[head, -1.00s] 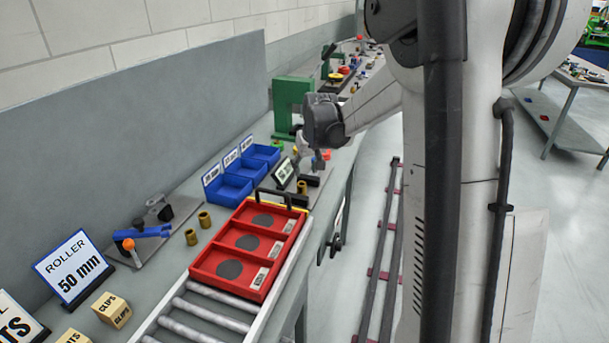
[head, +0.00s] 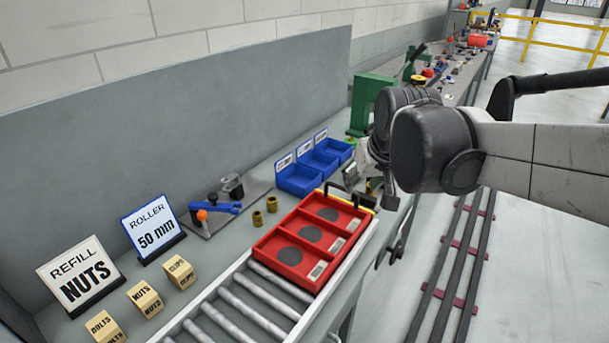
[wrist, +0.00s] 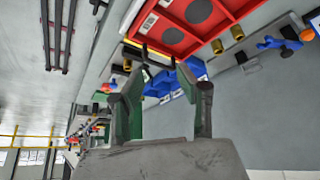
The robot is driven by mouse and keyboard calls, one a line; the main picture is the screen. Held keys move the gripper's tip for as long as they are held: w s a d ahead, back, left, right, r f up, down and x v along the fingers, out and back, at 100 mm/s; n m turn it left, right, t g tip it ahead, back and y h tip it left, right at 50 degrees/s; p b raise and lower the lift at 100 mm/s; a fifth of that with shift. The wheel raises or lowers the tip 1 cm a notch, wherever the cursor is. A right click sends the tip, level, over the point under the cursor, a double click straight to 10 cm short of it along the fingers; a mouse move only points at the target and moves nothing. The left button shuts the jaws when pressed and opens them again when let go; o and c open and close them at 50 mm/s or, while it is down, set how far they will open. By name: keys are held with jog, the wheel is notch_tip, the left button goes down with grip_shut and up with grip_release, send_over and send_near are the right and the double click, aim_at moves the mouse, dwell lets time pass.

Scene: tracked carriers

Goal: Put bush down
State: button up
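Two brass-coloured bushes, a nearer one (head: 257,218) and a farther one (head: 271,204), stand upright on the grey bench, left of the red tray. Both also show in the wrist view, one (wrist: 217,46) near the tray edge and one (wrist: 237,32) beside it. My gripper (wrist: 158,58) shows two dark green fingers set apart, with no bush visible between them. In the head view my wrist hides most of the gripper, which is over the far end of the red tray, near the blue bins.
The red tray (head: 262,249) with three round dark recesses sits on the roller conveyor (head: 240,302). Blue bins (head: 298,186) and a green press (head: 365,104) stand behind. A blue-handled tool (head: 222,209), signs and wooden blocks (head: 146,298) occupy the bench's left. Rails run along the floor at right.

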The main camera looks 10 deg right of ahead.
jog(key=s+a+f, duration=0.1)
jog(key=s+a, duration=0.2)
jog(key=s, duration=0.4)
jog(key=s+a+f+t, duration=0.1)
jog(key=s+a+f, duration=0.1)
jog(key=s, duration=0.5)
jog(key=shift+a+n+y, duration=0.3)
jog(key=shift+a+n, duration=0.1)
jog(key=shift+a, duration=0.1)
